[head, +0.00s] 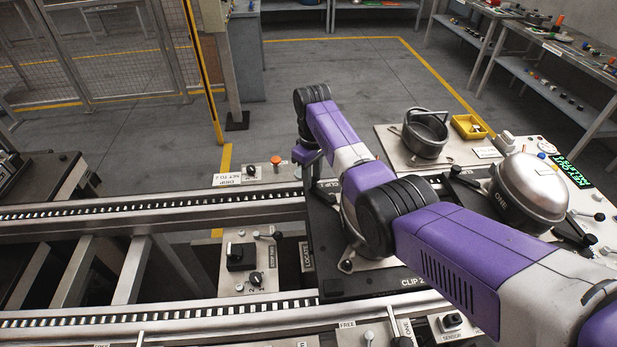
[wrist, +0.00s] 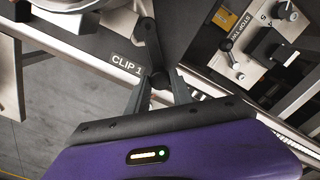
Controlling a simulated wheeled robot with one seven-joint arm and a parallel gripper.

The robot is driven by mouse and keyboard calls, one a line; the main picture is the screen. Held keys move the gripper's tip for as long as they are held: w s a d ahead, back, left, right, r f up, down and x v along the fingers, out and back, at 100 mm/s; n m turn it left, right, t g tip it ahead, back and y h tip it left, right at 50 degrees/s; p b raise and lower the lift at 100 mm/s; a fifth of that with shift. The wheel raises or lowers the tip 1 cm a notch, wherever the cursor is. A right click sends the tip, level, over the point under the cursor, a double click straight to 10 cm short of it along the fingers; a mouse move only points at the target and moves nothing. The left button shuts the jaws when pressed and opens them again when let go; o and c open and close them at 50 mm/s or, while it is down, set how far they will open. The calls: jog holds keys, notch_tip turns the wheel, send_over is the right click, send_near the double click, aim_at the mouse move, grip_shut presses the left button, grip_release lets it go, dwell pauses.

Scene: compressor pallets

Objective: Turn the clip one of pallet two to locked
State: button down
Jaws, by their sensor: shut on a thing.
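Clip one shows in the wrist view as a dark lever (wrist: 149,40) with a round black pivot end, beside a "CLIP 1" label (wrist: 126,64). My gripper (wrist: 161,82) is shut on the clip's near end, with a finger on each side. The lever points up the picture, over the edge of the dark pallet (wrist: 107,45). In the head view my gripper (head: 318,185) reaches down at the left side of the dark pallet (head: 335,285), and the clip itself is hard to make out there. The pallet's number is not readable.
The pallet sits on roller rails (head: 150,320). A stop panel (head: 245,265) with switches lies left of it. A domed compressor shell marked "ONE" (head: 530,190) stands at the right. A bench with a pot (head: 425,132) and yellow bin (head: 468,127) is behind.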

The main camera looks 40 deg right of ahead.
jog(key=shift+w+r+n, duration=0.1)
jog(key=shift+n, duration=0.5)
jog(key=c, duration=1.1)
grip_release()
notch_tip(320, 180, up, 8)
jog(key=shift+f+b, duration=0.15)
jog(key=shift+b, duration=0.2)
